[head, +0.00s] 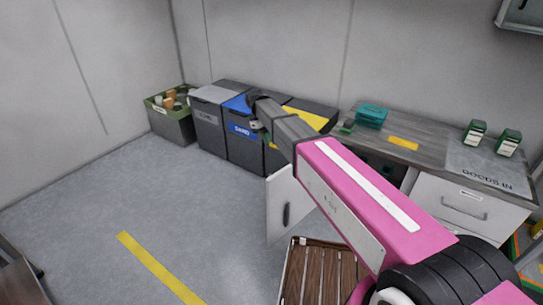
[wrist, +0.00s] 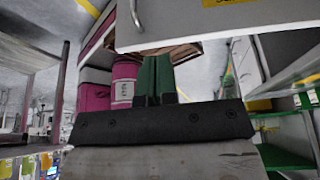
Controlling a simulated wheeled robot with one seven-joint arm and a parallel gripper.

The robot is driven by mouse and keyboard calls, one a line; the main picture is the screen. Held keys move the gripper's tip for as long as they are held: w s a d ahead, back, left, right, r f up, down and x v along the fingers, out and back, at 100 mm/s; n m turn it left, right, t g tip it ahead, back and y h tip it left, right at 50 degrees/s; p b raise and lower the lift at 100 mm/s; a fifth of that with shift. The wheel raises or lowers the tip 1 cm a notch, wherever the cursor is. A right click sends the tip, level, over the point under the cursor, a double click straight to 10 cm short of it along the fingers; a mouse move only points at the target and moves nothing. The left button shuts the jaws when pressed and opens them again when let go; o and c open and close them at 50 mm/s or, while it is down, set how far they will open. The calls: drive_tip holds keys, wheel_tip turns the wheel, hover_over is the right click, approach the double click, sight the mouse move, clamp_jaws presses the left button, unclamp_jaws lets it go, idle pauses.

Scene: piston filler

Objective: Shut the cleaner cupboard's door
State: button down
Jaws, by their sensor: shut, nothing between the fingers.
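The white door (head: 284,207) with a dark handle stands open in the head view, swung out from the low counter into the room. My arm crosses in front of the cupboard and hides its hinge side and most of its opening. My gripper (wrist: 156,62) shows in the wrist view, its green fingers together and empty. A pale panel (wrist: 180,20) with a metal handle and a yellow label is close to the fingertips; I cannot tell whether they touch, or whether it is this door. In the head view the fingers are not clearly visible.
Dark bins, one with a blue lid (head: 238,104), and a green crate (head: 172,122) line the wall. The worktop (head: 430,155) holds a teal box (head: 371,115) and two green jars. A slatted wooden piece (head: 318,280) is below the door. The floor to the left is clear.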

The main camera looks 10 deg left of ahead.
drive_tip(key=s+d+f, duration=0.4)
drive_tip(key=d+f, duration=0.2)
drive_tip(key=f, duration=0.3)
drive_tip(key=shift+d, duration=0.15)
drive_tip(key=shift+s, duration=0.1)
